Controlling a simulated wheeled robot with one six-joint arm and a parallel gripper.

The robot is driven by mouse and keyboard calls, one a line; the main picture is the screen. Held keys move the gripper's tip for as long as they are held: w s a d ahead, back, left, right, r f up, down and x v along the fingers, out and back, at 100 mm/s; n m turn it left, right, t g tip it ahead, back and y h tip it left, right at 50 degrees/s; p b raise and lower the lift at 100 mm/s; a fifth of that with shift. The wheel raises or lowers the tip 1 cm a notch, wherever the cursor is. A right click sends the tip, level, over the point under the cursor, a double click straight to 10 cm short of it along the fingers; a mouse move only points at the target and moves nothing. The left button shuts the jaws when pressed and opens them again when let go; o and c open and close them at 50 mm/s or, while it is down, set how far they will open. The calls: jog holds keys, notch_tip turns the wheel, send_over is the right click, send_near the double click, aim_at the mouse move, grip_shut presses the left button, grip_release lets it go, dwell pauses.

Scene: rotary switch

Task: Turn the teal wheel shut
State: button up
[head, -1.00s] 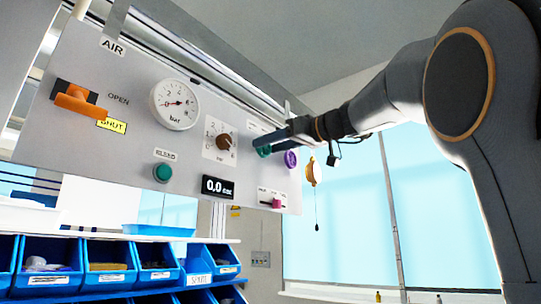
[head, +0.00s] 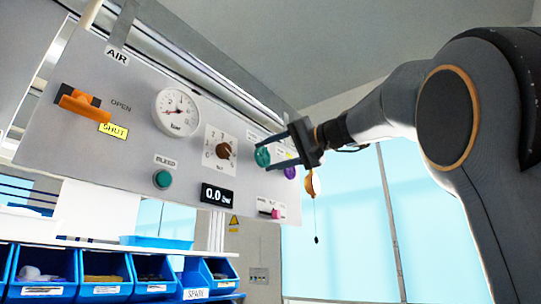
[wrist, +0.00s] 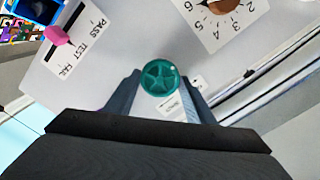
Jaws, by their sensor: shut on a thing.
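The teal wheel (head: 262,157) is a small round spoked knob at the right part of the grey panel. In the wrist view the teal wheel (wrist: 159,78) sits between the two fingertips. My gripper (head: 269,153) reaches in from the right, with one finger above the wheel and one below it. In the wrist view my gripper (wrist: 160,88) has a finger on each side of the wheel's rim and is shut on it. A small label beside the wheel is partly covered by a finger.
The panel (head: 130,150) also carries an orange lever (head: 78,101), a bar gauge (head: 177,112), a brown rotary knob (head: 223,151), a green bleed button (head: 162,179), a 0.0 display (head: 217,194) and a pink slider (head: 274,213). A purple knob (head: 290,172) is close to the gripper. Blue bins (head: 105,290) stand below.

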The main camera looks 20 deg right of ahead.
jog(key=m+p, duration=0.1)
jog(key=m, duration=0.3)
jog(key=shift+m, duration=0.3)
jog(key=m+p, duration=0.2)
jog(key=m, duration=0.3)
jog(key=shift+m, duration=0.3)
jog(key=m+p, duration=0.3)
jog(key=m, duration=0.2)
jog(key=shift+p, duration=0.4)
jog(key=shift+m+p, duration=1.25)
jog(key=shift+m, duration=0.75)
jog(key=shift+f, duration=0.1)
jog(key=o, duration=1)
jog(key=shift+o, duration=0.2)
